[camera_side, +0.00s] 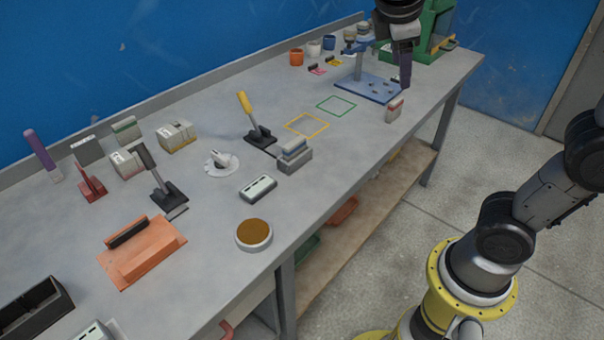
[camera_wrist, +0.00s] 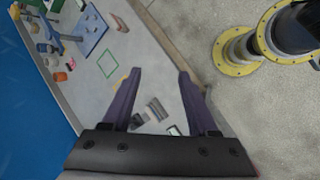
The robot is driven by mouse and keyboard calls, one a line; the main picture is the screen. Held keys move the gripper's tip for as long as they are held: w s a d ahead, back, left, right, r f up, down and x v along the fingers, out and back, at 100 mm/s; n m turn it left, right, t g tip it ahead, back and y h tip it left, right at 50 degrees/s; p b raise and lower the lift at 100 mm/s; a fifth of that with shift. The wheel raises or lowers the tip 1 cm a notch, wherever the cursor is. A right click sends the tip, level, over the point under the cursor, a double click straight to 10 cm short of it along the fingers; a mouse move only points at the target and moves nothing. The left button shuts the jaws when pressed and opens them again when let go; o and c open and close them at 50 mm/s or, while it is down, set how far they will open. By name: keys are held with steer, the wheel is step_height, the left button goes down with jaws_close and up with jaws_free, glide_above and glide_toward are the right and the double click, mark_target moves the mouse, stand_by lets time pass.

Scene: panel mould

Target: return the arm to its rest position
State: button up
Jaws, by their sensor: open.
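My gripper (camera_side: 405,72) is at the far right end of the table in the side view, in front of the blue stand (camera_side: 360,88). It points down, and one dark purple finger shows there. In the wrist view my gripper (camera_wrist: 159,76) has its two purple fingers spread apart with nothing held between them. The table top and a few small blocks (camera_wrist: 155,108) show beyond and between the fingers. The gripper's height above the table is hard to judge. My arm reaches in from the right side.
A small red and beige block (camera_side: 394,110) stands on the table's front edge near my gripper. A green machine (camera_side: 432,35) stands behind. Green (camera_side: 336,105) and yellow (camera_side: 306,125) outlined squares are empty. Toggle clamps, blocks and an orange mould (camera_side: 140,255) cover the left part.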

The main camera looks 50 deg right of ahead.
steer(key=s+a+f+m+t+y, duration=0.4)
steer(key=s+a+f+m+y, duration=0.2)
steer(key=s+a+f+m, duration=0.1)
steer(key=s+f+m, duration=0.1)
steer(key=s+f, duration=0.1)
steer(key=s, duration=0.1)
steer(key=shift+a+f+t, duration=0.15)
steer(key=shift+f+t, duration=0.1)
steer(key=shift+t, duration=0.15)
